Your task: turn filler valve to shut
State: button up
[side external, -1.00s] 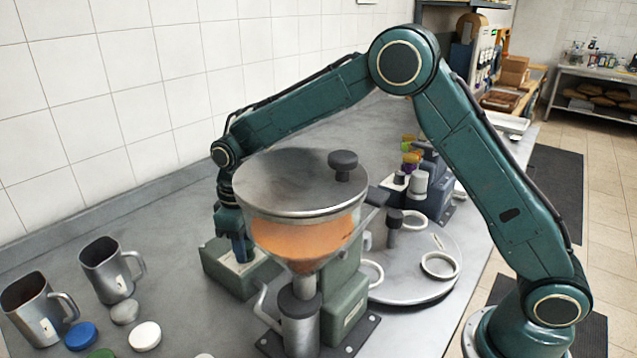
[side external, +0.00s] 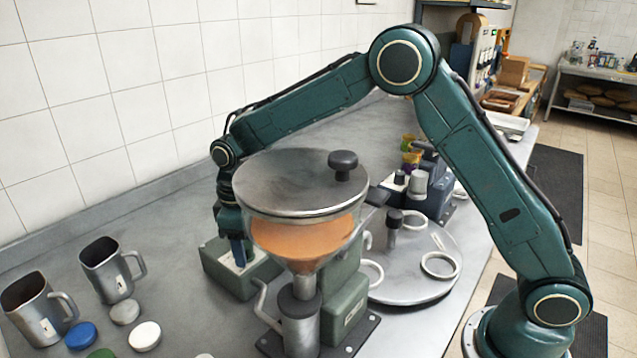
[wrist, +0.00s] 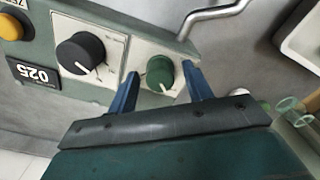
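The filler has a clear hopper (side external: 305,225) of orange contents with a grey lid, above a metal spout (side external: 300,312) and a bent metal handle (side external: 264,305). A green box (side external: 238,272) stands behind it. In the wrist view the box carries a green knob (wrist: 160,72) with a white pointer line and a black knob (wrist: 82,52). I cannot tell which part is named the valve. My gripper (wrist: 160,78) is open, its blue fingers on either side of the green knob with small gaps. In the side view my gripper (side external: 237,254) is at the box, partly hidden by the hopper.
Two metal jugs (side external: 110,270) (side external: 38,308) and several loose lids (side external: 144,336) lie at the left. A round turntable (side external: 415,285) with rings is right of the filler. A yellow button (wrist: 10,27) is on the box. A bent rod (wrist: 215,12) passes close above the green knob.

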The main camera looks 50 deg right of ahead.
aim_at(248, 245)
notch_tip(248, 245, up, 14)
dwell(1.0)
dwell(0.3)
jog(key=s+d+r+m+t, duration=0.2)
jog(key=s+d+r, duration=0.2)
jog(key=s, duration=0.4)
jog(key=s+d+r+m+t, duration=0.1)
jog(key=s+d+r, duration=0.35)
jog(key=s, duration=0.35)
jog(key=s+d+f+m+t, duration=0.1)
jog(key=s+d+f+m, duration=0.1)
jog(key=s, duration=0.6)
jog(key=s+d+f+m+t, duration=0.1)
jog(key=s+d+f, duration=0.1)
jog(key=s, duration=0.5)
jog(key=shift+s+d+f+m+t, duration=0.15)
jog(key=shift+s+f+m+t, duration=0.2)
jog(key=shift+f, duration=0.3)
